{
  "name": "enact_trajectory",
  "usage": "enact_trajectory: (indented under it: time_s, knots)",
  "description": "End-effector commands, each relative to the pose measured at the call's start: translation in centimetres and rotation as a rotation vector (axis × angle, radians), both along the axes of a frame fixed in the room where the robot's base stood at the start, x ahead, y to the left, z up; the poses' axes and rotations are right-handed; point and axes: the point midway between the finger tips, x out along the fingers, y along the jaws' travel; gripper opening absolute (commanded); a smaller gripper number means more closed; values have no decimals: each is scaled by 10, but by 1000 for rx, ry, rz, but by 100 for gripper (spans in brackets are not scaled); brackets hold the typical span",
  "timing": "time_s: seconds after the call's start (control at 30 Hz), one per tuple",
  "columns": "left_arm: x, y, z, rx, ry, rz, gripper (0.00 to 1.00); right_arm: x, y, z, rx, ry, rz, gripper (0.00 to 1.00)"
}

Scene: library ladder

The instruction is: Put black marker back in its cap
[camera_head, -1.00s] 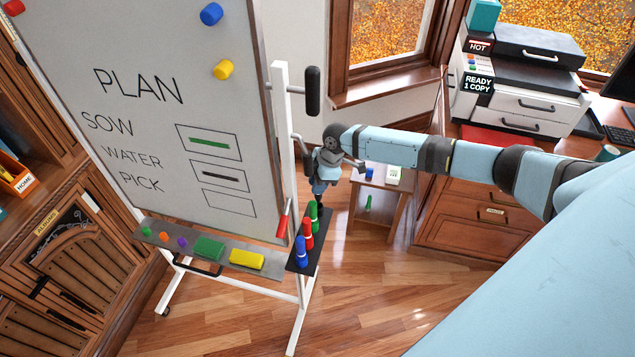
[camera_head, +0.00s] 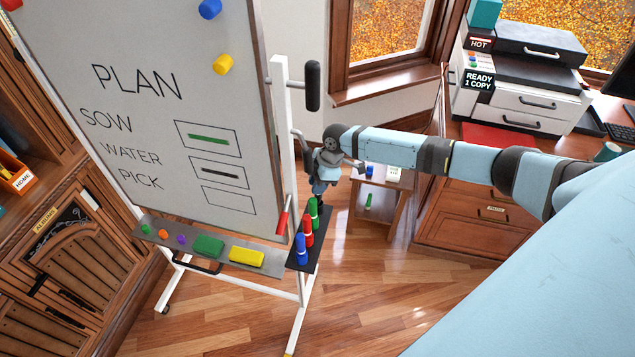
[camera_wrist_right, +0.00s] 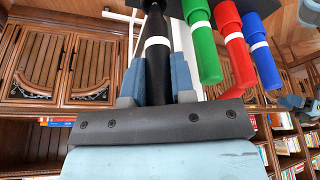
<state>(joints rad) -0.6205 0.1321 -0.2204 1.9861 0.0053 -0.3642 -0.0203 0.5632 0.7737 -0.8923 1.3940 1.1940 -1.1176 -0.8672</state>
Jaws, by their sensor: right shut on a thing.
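My right gripper (camera_wrist_right: 157,82) is shut on the black marker (camera_wrist_right: 158,68), with one finger on each side of it. The marker has a white band, and its dark upper part narrows toward the black holder in the right wrist view. In the head view my right gripper (camera_head: 321,188) is over the far end of the black holder (camera_head: 296,262), behind the green marker (camera_head: 313,213). The black marker is mostly hidden there, and its cap cannot be told apart from the dark holder. I cannot tell whether tip and cap touch.
A red marker (camera_head: 307,232) and a blue marker (camera_head: 301,249) stand beside the green one, close to my right gripper. The whiteboard (camera_head: 150,130) and its post (camera_head: 283,150) are just left. A small side table (camera_head: 380,187) stands behind.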

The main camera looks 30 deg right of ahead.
Motion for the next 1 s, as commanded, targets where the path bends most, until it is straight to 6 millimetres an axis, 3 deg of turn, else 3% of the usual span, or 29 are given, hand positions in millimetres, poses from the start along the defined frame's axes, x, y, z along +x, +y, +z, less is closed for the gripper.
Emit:
enact_trajectory:
  time_s: [1.0]
  knots:
    - [0,0,-17,0,1,0,43,0,0,-26,0,0,0,0]
